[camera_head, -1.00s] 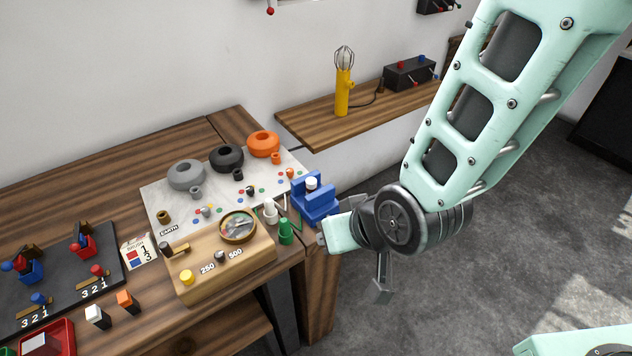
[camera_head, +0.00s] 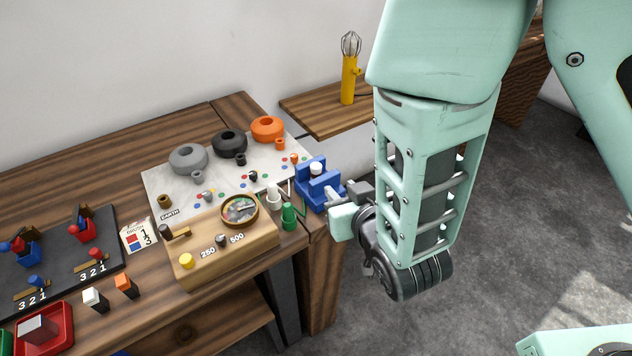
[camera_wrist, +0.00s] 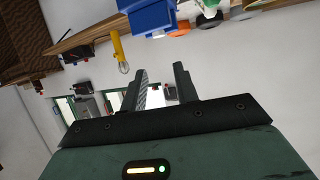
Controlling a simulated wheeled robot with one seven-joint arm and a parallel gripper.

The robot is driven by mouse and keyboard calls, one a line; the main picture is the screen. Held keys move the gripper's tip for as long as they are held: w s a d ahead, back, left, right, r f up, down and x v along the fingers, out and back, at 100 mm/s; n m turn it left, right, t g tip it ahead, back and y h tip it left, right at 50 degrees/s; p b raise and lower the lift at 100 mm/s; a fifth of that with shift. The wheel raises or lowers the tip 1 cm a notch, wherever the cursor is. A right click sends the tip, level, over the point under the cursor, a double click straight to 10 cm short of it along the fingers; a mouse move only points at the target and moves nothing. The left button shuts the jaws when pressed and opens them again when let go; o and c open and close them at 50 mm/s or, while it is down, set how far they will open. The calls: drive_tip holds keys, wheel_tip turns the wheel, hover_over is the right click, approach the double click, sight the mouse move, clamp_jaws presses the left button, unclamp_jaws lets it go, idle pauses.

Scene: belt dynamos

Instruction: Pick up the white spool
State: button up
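A small white cylinder with a thin upright piece (camera_head: 273,195) stands at the table's right edge, beside a similar green one (camera_head: 289,216). Another small white round piece (camera_head: 316,168) sits in the blue holder (camera_head: 318,190) just behind them. I cannot tell for certain which is the white spool. My gripper (camera_wrist: 160,68) is empty, with its two dark fingers apart. In the head view it is right beside the blue holder, partly hidden by my arm. In the wrist view the blue holder (camera_wrist: 150,17) and a white piece (camera_wrist: 209,8) are at the top edge, beyond the fingers.
A wooden box with a dial (camera_head: 240,208) stands left of the white and green pieces. Grey (camera_head: 188,158), black (camera_head: 229,143) and orange (camera_head: 268,128) rings sit on a pale board behind. A yellow lamp (camera_head: 348,82) stands on a shelf. Open floor lies right.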

drive_tip(key=shift+b+x, duration=1.3)
drive_tip(key=shift+b, duration=1.95)
drive_tip(key=p, duration=0.2)
approach(318, 168)
drive_tip(key=w+a, duration=0.1)
drive_tip(key=w, duration=0.1)
drive_tip(key=shift+f+p+x, duration=0.2)
drive_tip(key=shift+p+x, duration=0.25)
drive_tip(key=shift+x, duration=1.2)
drive_tip(key=shift+f+p+x, duration=0.2)
drive_tip(key=shift+p+x, duration=0.25)
drive_tip(key=shift+x, duration=1.2)
drive_tip(key=shift+s+d, duration=0.1)
drive_tip(key=shift+d, duration=0.05)
drive_tip(key=c, duration=0.6)
